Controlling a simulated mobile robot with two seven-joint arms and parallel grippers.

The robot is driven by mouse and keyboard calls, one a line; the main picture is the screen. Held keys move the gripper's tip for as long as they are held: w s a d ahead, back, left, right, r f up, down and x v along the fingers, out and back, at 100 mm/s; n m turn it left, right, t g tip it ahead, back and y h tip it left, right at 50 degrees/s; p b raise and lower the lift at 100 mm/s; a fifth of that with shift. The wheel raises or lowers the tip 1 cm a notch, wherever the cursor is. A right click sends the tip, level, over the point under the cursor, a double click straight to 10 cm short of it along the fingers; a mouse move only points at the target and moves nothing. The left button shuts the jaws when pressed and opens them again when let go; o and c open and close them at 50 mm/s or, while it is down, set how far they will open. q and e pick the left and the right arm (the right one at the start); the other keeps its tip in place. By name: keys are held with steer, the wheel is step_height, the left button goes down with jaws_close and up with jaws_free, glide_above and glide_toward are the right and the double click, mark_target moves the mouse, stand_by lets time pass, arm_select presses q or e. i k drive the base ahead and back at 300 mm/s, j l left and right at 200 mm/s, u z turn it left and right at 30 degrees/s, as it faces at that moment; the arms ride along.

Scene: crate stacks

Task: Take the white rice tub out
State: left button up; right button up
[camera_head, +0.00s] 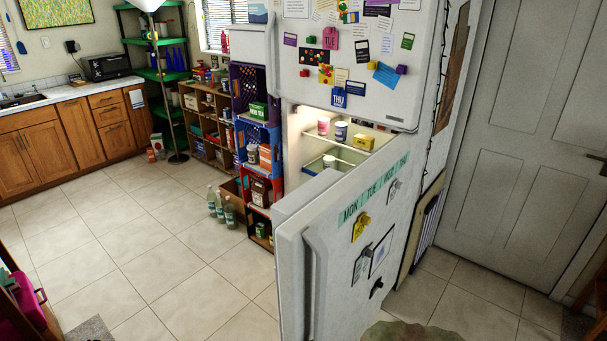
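I cannot tell for sure which thing is the white rice tub; no label is readable. Small pale containers stand in the blue crate (272,133) of the crate stack beside the fridge, among them a whitish one (252,153). In the open fridge, a pink-and-white tub (323,126) and a blue-and-white tub (341,131) stand on the upper shelf, and a small white container (329,161) is lower down. Neither of my grippers is in view.
The fridge's lower door (350,235) stands open toward me, partly hiding the fridge inside. A yellow box (363,142) sits on its shelf. Several bottles (220,206) stand on the floor before the crates.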

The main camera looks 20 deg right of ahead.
mark_target(329, 161)
steer(key=i+j+u, duration=0.15)
steer(key=j+u, duration=0.25)
steer(key=i+j+u, duration=0.15)
steer(key=u, duration=0.2)
steer(key=i+j+u, duration=0.15)
steer(key=i+u, duration=0.25)
steer(key=i+z, duration=0.3)
steer(key=z, duration=0.15)
steer(key=i+z, duration=0.3)
steer(key=z, duration=0.15)
steer(key=i+j+z, duration=0.1)
steer(key=i+z, duration=0.2)
steer(key=z, duration=0.15)
steer(key=i+z, duration=0.25)
steer(key=z, duration=0.25)
steer(key=i+j+z, duration=0.1)
steer(key=i+z, duration=0.2)
steer(key=z, duration=0.15)
steer(key=i+j+z, duration=0.15)
steer(key=z, duration=0.35)
steer(key=i+j+z, duration=0.5)
steer(key=k+l, duration=0.05)
steer(key=k, duration=0.05)
